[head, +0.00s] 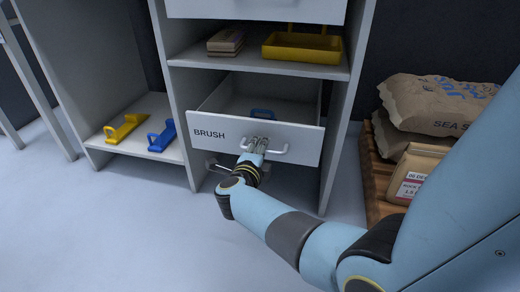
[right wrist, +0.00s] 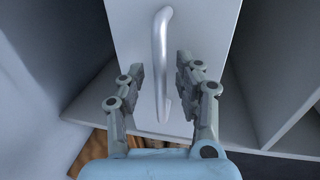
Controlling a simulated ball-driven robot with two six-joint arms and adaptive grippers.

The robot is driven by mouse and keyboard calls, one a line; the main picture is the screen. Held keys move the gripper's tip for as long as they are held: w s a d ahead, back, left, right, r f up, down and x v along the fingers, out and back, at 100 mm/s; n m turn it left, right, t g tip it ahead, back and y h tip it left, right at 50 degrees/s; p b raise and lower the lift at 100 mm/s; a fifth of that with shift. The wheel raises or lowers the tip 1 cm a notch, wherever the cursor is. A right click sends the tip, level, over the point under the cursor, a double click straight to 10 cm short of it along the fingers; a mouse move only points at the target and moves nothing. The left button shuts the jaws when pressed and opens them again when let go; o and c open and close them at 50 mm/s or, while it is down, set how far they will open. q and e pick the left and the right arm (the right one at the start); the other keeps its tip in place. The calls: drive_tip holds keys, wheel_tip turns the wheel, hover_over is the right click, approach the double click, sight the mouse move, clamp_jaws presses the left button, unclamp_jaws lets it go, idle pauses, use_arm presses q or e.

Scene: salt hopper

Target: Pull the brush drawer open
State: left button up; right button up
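The white brush drawer (head: 222,123), marked BRUSH, stands pulled out from the cabinet, and its inside shows. A blue brush (head: 262,114) lies in it. The drawer's silver handle (head: 284,149) is partly hidden behind my right gripper (head: 260,143) in the head view. In the right wrist view the handle (right wrist: 160,60) stands between the two fingers of my right gripper (right wrist: 160,80). The fingers are apart, with a gap on each side of the handle. My left gripper is not in view.
A yellow tray (head: 302,48) and a small stack of brown blocks (head: 226,42) sit on the shelf above. Sacks (head: 435,104) on a wooden pallet (head: 373,180) stand at the right.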

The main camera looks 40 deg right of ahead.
clamp_jaws()
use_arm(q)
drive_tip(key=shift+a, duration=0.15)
use_arm(e)
drive_tip(key=shift+s, duration=0.1)
idle(0.4)
